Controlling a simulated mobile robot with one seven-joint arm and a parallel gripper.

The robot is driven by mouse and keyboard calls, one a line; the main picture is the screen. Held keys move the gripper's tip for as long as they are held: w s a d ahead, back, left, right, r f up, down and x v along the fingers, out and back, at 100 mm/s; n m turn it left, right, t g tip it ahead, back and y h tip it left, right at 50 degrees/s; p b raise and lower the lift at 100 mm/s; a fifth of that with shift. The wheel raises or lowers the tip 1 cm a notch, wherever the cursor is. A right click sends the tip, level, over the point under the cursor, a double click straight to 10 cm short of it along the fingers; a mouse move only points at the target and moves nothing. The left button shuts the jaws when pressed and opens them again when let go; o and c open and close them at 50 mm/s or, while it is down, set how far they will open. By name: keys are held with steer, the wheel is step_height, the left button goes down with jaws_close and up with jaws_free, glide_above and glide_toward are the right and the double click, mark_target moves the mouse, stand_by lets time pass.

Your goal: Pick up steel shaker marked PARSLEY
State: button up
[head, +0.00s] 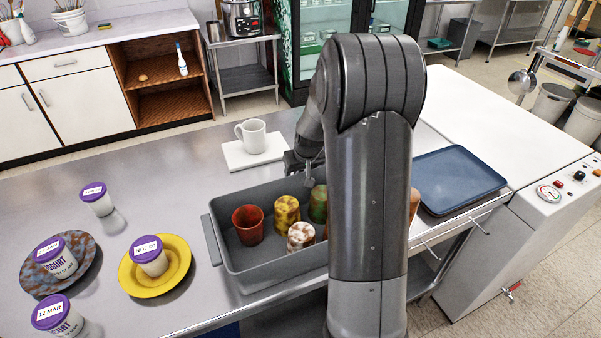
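I see no steel shaker and no PARSLEY label in the head view; my arm hides part of the counter and the grey bin. My gripper (304,163) shows only in part, dark, at the left side of my arm. It is above the back of the grey bin (224,262) and just right of a white mug (252,136). Its fingertips are not clear, so I cannot tell whether it is open or holds anything.
The bin holds a red cup (248,226) and several mottled cups (286,214). The mug stands on a white board (240,158). Purple-lidded yogurt pots (98,201), a yellow plate (180,280) and a mottled plate (85,268) are left. A blue tray (458,180) lies right.

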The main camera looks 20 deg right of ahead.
steer(key=shift+c, duration=0.2)
steer(key=c, duration=1.1)
steer(key=shift+r, duration=0.1)
